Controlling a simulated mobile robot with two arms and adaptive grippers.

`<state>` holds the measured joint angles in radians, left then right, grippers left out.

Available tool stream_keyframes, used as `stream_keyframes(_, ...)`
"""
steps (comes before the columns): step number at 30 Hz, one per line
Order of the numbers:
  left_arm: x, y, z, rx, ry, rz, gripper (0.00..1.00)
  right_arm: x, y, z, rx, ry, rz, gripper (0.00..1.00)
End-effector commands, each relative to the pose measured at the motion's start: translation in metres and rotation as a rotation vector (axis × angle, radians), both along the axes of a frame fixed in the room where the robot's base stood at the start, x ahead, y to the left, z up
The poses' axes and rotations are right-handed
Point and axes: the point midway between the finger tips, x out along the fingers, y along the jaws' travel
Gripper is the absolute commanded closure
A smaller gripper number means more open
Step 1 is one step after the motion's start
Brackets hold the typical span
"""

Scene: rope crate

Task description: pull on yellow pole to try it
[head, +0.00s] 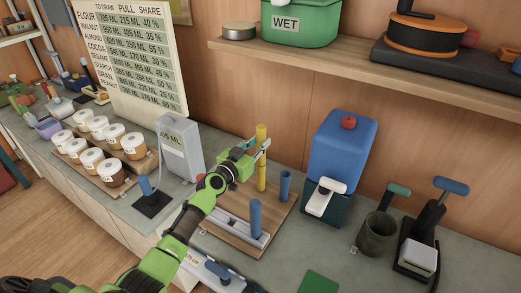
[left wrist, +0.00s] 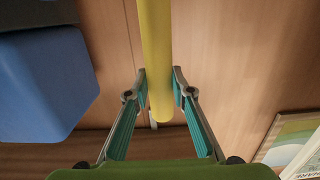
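The yellow pole (head: 261,160) stands upright on a wooden board (head: 222,237), near the blue poles. My left gripper (head: 259,148) reaches in from the left at the upper part of the pole. In the left wrist view the yellow pole (left wrist: 156,50) runs between the two fingertips (left wrist: 160,82). One finger is close against each side, and no clear gap shows. The pole's end shows between the fingers. My right gripper is in neither view.
A taller blue pole (head: 255,218) and a short blue one (head: 284,186) share the board. A grey box (head: 180,150) is to the left, a blue dispenser (head: 342,145) to the right. A shelf (head: 390,78) overhangs behind. Several lidded jars stand at left.

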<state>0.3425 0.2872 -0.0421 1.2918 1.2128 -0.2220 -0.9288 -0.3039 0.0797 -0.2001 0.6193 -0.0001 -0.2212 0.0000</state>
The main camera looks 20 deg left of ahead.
Motion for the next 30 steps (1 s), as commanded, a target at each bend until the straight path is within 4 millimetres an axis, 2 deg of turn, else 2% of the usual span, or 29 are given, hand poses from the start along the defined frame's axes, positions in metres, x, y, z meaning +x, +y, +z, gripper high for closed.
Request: stream_keyframes(30, 0.0001, -0.0008, 0.0064, -0.001, -0.002, -0.001, 1.0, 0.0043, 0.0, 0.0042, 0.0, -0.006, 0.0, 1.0)
